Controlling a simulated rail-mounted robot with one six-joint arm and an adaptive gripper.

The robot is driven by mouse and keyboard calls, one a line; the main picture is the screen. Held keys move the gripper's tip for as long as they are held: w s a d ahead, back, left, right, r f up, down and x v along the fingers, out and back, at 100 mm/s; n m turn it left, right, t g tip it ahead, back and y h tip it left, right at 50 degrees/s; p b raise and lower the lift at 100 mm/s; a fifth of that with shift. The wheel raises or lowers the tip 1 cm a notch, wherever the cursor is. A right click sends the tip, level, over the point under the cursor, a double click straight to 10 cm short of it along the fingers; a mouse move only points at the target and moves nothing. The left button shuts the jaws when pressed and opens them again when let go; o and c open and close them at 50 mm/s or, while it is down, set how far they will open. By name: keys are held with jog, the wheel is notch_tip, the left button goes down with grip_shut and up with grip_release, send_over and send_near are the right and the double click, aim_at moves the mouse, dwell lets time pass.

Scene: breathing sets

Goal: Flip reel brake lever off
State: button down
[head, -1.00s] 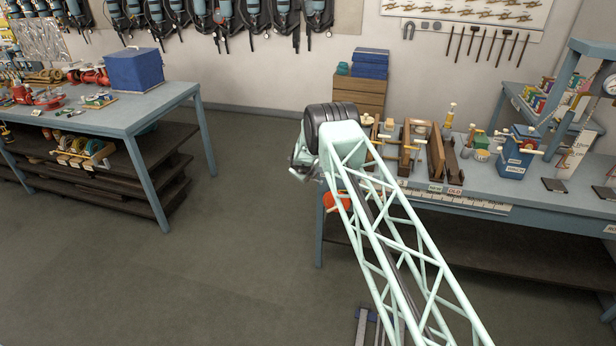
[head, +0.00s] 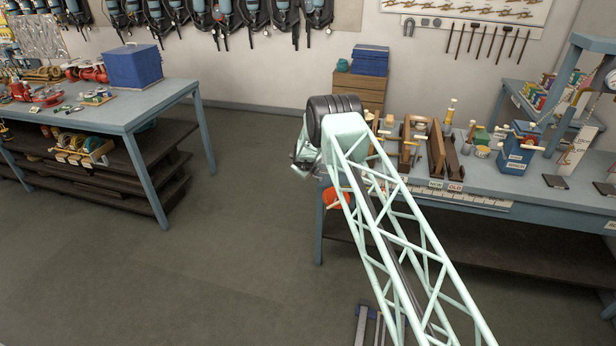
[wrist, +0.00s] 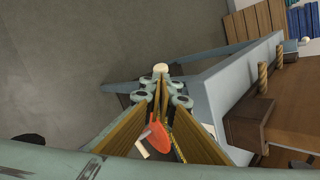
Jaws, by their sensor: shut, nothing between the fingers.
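An orange-red round part, which looks like the reel (head: 335,198), hangs at the left end of the right workbench, partly hidden behind my arm. It also shows in the wrist view (wrist: 186,131), with a pale bar (wrist: 155,141) near it. A cream knob (wrist: 160,67) shows just beyond my fingers; I cannot tell whether it belongs to the brake lever. My gripper (head: 298,172) is beside the bench's left end, mostly hidden by my arm in the head view. In the wrist view my gripper (wrist: 161,86) is shut and empty. Contact with the reel or lever cannot be told.
The right workbench (head: 480,195) carries wooden frames, a blue box (head: 518,146) and small tools. A wooden drawer unit (head: 358,92) stands behind. The left bench (head: 130,118) is across a clear floor (head: 225,255).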

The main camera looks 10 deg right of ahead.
jog(key=shift+s+d+b, duration=0.1)
jog(key=shift+s+b, duration=0.2)
jog(key=shift+b, duration=0.1)
dwell(0.4)
jog(key=s+d+b+v, duration=0.1)
jog(key=b+v, duration=0.5)
jog(key=v, duration=0.7)
dwell(0.9)
jog(key=shift+s+d, duration=0.1)
jog(key=shift+d, duration=0.05)
dwell(0.4)
